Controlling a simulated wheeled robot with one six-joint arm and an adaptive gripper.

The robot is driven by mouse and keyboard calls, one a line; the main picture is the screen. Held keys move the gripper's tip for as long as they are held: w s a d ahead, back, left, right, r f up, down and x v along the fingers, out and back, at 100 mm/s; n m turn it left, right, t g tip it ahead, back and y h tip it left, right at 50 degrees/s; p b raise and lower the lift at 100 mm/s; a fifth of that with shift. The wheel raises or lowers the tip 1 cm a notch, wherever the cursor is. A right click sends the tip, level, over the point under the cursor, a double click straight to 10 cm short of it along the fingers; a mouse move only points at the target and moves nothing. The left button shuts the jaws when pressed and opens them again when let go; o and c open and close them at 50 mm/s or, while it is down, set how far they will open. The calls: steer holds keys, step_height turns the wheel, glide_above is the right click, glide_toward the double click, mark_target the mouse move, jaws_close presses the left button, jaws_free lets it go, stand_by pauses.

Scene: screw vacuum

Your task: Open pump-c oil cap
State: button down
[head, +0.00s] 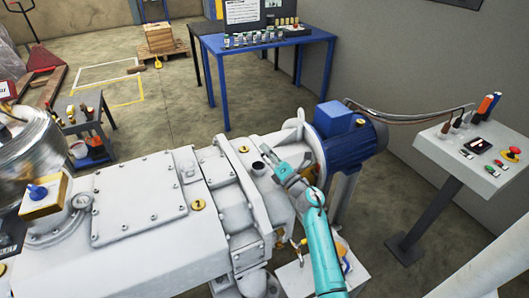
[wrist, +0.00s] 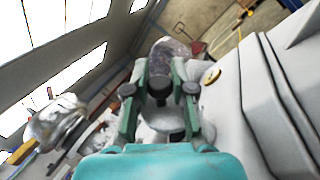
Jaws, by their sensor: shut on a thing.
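The large grey pump (head: 140,200) fills the lower left of the head view. Round yellow caps sit on its top, one near the middle (head: 198,205) and one farther back (head: 244,149). My gripper (head: 265,152) is over the pump's right end, right of the far yellow cap and apart from it. In the wrist view, my gripper (wrist: 160,90) is shut on a grey round part (wrist: 165,117), mostly hidden by the fingers. I cannot tell whether this part is the oil cap. A yellow cap (wrist: 211,76) shows right of the fingers there, not held.
A blue motor (head: 345,135) stands close right of my gripper. A control panel (head: 470,150) on a post is at the right, by the wall. A blue table (head: 265,42) with small bottles stands behind. Open floor (head: 170,110) lies between the table and pump.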

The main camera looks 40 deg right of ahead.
steer(key=shift+s+d+f+m+h, duration=0.1)
steer(key=shift+d+m+h, duration=0.25)
steer(key=shift+m, duration=0.55)
steer(key=c, duration=1)
jaws_free()
steer(key=v, duration=1.2)
steer(key=shift+f, duration=0.1)
